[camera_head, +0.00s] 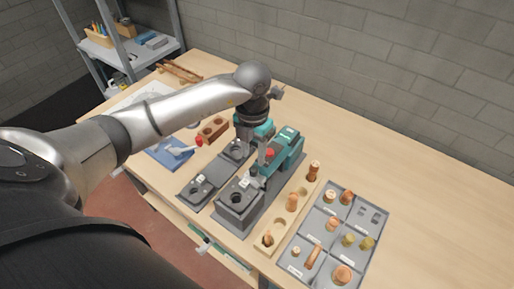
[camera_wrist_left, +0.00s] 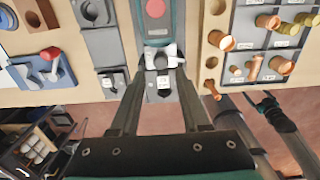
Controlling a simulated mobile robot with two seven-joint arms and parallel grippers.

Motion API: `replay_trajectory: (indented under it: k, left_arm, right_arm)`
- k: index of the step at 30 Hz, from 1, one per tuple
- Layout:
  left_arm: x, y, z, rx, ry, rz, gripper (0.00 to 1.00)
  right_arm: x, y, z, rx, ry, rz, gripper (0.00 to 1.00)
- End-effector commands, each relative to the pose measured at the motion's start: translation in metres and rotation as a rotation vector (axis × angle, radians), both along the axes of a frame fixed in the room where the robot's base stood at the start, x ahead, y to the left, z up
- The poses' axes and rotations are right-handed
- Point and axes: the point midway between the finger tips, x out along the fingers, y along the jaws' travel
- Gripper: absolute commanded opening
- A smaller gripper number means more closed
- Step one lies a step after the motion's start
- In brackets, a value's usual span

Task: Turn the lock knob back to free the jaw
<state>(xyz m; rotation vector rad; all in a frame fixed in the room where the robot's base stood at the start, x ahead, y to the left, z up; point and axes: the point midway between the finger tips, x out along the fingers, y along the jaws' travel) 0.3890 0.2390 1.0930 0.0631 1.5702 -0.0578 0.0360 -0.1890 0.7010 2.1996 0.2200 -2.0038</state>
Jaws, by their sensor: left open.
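The press machine (camera_head: 290,146) has a teal body with a red button (camera_head: 270,153) on top, and stands on a grey base (camera_head: 232,213). In the left wrist view, a pale grey winged knob (camera_wrist_left: 161,57) sits on the machine below its red button (camera_wrist_left: 155,9). Contact cannot be told. A dark shape (camera_wrist_left: 272,112) at the lower right may be my right gripper.
A second grey unit (camera_head: 203,185) stands just left of the machine. A wooden strip with pegs (camera_head: 277,232) and a grey sorting tray (camera_head: 322,220) lie to the right. A blue tray (camera_head: 168,154) lies left. The far right table is clear.

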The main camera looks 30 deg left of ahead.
Motion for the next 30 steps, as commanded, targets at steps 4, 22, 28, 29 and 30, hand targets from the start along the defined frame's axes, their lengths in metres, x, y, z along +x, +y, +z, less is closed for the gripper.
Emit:
replay_trajectory:
  k: [4,22,28,29,30]
  left_arm:
    - [0.0,0.0,-0.011,0.001,0.002,0.001,0.46]
    - [0.0,-0.001,-0.076,-0.003,0.0,-0.001,0.46]
    - [-0.001,-0.001,-0.076,-0.003,0.002,-0.001,0.46]
    - [-0.001,-0.001,-0.076,-0.003,0.002,-0.001,0.46]
    - [-0.001,-0.001,-0.076,-0.003,0.002,-0.001,0.42]
  right_arm:
    - [0.0,0.0,-0.009,0.0,0.001,0.0,1.0]
    - [-0.001,0.0,-0.059,0.0,0.002,-0.001,1.0]
    - [-0.002,0.0,-0.058,-0.001,0.003,-0.001,1.0]
    - [-0.002,0.0,-0.058,0.0,0.003,-0.001,1.0]
    - [-0.002,0.0,-0.058,0.0,0.003,-0.001,1.0]
